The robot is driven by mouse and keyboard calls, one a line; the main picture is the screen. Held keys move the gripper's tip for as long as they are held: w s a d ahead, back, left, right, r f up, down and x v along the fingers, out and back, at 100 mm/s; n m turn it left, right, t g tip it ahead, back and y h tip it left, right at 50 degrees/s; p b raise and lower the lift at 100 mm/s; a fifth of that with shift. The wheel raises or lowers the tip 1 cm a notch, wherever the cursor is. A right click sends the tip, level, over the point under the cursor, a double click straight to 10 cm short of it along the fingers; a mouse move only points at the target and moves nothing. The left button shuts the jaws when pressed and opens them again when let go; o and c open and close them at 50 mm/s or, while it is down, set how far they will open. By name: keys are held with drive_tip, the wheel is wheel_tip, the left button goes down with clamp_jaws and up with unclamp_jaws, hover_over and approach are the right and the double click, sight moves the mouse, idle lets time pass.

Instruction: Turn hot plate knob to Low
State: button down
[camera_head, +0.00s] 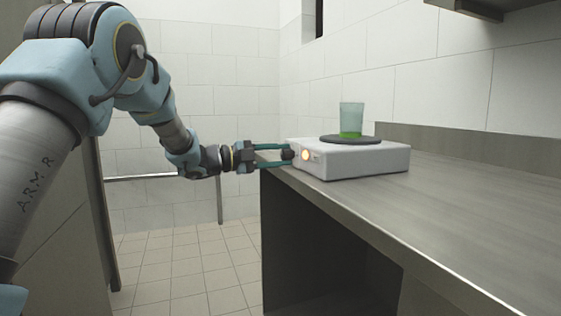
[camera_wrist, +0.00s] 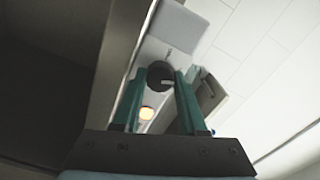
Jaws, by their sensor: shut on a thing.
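The white hot plate (camera_head: 365,160) stands on the metal counter near its left end; its body also shows in the wrist view (camera_wrist: 178,24). Its dark round knob (camera_head: 288,154) is on the front face, and in the wrist view the knob (camera_wrist: 160,75) has a short pale mark. My gripper (camera_head: 284,155) reaches in from the left with its teal fingers on either side of the knob, shut on it. A lit orange lamp (camera_head: 305,155) glows beside the knob; it also shows in the wrist view (camera_wrist: 147,113). The dial's setting labels are too small to read.
A translucent cup (camera_head: 351,117) with green in its bottom stands on the dark round heating disc (camera_head: 350,139) atop the hot plate. The counter (camera_head: 450,210) is clear to the right. A low backsplash (camera_head: 470,145) runs behind it, and tiled walls surround.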

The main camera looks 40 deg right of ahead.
drive_tip(key=shift+f, duration=0.1)
idle(0.3)
drive_tip(key=shift+c, duration=2.2)
unclamp_jaws()
